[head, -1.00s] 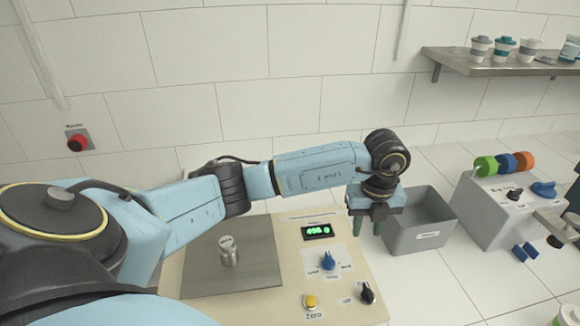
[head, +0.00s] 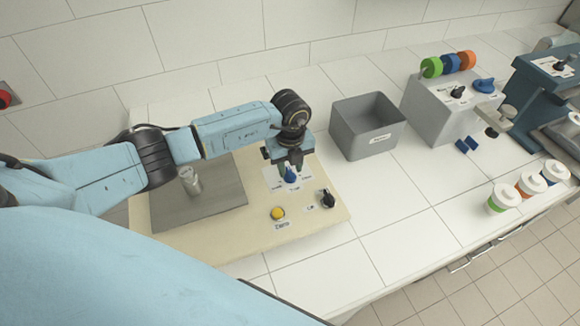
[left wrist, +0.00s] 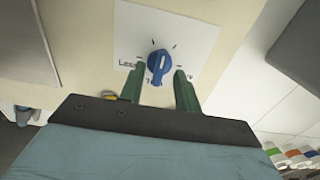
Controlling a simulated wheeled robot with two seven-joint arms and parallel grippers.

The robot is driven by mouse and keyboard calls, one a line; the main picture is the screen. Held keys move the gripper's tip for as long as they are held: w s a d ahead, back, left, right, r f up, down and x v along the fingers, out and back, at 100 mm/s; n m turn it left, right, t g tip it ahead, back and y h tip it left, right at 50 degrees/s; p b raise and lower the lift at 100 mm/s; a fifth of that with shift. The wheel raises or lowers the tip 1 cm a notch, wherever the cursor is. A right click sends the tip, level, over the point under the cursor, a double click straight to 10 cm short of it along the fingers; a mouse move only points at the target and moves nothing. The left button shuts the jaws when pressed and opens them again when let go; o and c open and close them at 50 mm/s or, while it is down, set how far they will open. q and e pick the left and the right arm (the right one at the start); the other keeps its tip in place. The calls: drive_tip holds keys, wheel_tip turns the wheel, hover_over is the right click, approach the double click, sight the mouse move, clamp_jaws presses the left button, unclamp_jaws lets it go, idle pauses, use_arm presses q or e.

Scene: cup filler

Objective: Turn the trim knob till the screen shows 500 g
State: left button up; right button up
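The blue trim knob (head: 290,176) sits on a white label on the cream scale panel (head: 240,235). In the left wrist view the blue knob (left wrist: 158,62) has a pale pointer line. My left gripper (head: 289,163) is over the knob, and its green fingers (left wrist: 159,70) are apart, one on each side of the knob's near edge. I cannot tell whether they touch it. The scale's screen is hidden behind my left arm now. A metal weight (head: 190,181) stands on the grey plate (head: 205,206). My right gripper is not in view.
A yellow zero button (head: 278,213) and a black knob (head: 327,199) lie close in front of the trim knob. A grey bin (head: 368,126) stands to the right. Farther right are a grey box (head: 440,110) with coloured rings and several lidded cups (head: 503,197).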

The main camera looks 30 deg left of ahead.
use_arm(q)
drive_tip(key=shift+f, duration=0.5)
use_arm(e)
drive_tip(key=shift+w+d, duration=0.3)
use_arm(q)
clamp_jaws()
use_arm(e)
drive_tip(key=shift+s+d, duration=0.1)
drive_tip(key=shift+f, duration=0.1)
use_arm(q)
drive_tip(key=m+b, duration=0.2)
drive_tip(key=m, duration=0.2)
drive_tip(key=shift+m, duration=0.4)
drive_tip(key=shift+m+b, duration=1.15)
drive_tip(key=shift+m, duration=1.05)
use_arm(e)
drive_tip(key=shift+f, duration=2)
